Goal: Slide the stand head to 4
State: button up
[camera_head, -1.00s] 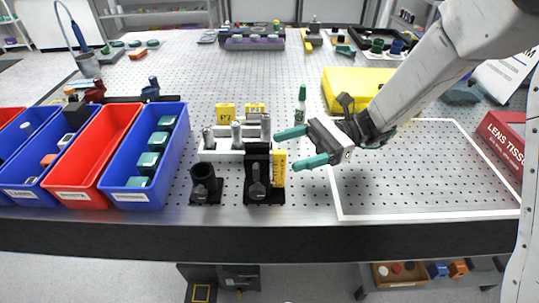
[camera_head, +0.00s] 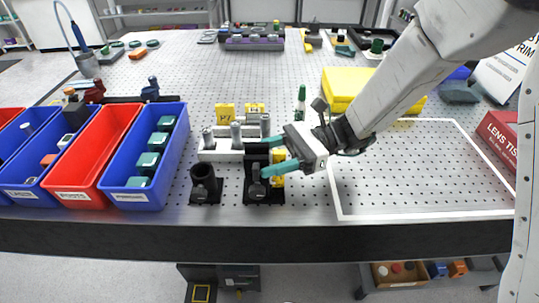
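The black stand (camera_head: 264,194) stands near the table's front edge, with a grey knob on its front face. A yellow scale strip (camera_head: 279,180) runs along its right side; its numbers are too small to read. My gripper (camera_head: 264,157) reaches in from the right. Its two teal fingers are apart, one at the upper part of the stand and one across its front near the knob. The fingers hide part of the stand and the top of the scale. I cannot tell whether they touch the stand head.
A black holder (camera_head: 205,186) stands just left of the stand. A white rail with metal posts (camera_head: 222,156) is behind, with a green bottle (camera_head: 301,103) at back right. Blue and red bins (camera_head: 107,150) fill the left. The white-outlined area (camera_head: 425,180) on the right is clear.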

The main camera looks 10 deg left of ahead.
aim_at(268, 150)
notch_tip(268, 150, up, 4)
jog(key=shift+w+r, duration=0.1)
jog(key=shift+r, duration=0.05)
jog(key=o, duration=1.3)
jog(key=v, duration=0.8)
jog(key=shift+a, duration=0.1)
